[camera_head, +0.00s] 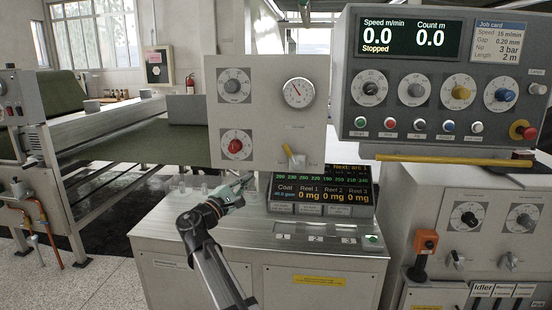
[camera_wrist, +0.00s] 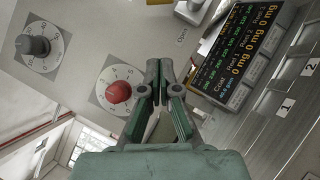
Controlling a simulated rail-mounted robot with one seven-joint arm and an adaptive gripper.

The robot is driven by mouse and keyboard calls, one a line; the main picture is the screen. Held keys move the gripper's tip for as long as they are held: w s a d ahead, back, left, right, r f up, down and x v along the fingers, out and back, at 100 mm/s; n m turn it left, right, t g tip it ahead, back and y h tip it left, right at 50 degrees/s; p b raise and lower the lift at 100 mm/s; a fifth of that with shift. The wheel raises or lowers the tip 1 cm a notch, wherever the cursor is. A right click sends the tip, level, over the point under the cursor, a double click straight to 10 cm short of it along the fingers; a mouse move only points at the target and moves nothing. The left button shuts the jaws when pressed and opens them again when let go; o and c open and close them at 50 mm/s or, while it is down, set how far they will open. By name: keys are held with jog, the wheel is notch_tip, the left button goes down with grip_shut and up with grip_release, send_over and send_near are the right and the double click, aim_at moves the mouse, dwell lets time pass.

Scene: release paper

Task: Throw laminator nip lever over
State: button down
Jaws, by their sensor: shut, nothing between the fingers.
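A small lever with a yellow handle (camera_head: 288,150) stands out from the lower right of the grey upright panel (camera_head: 265,115). Its label is too small to read, so I cannot confirm that it is the laminator nip lever. My gripper (camera_head: 246,181) is shut and empty. It is in front of the panel's lower edge, left of and below the lever, apart from it. In the wrist view my closed fingertips (camera_wrist: 162,66) show beside a red knob (camera_wrist: 118,92), and a pale lever mount (camera_wrist: 191,10) shows at the top edge.
The readout box (camera_head: 320,190) stands just right of my gripper on the grey console (camera_head: 180,225). The red knob also shows in the head view (camera_head: 235,146).

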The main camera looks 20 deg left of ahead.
jog(key=p, duration=0.4)
send_near(291, 156)
jog(key=w+a+r, duration=0.1)
jog(key=w+a, duration=0.3)
jog(key=w, duration=0.1)
jog(key=w+d+r, duration=0.1)
jog(key=d+p, duration=0.1)
jog(key=shift+w+d+r, duration=0.4)
jog(key=shift+s+a, duration=0.1)
jog(key=shift+a, duration=0.05)
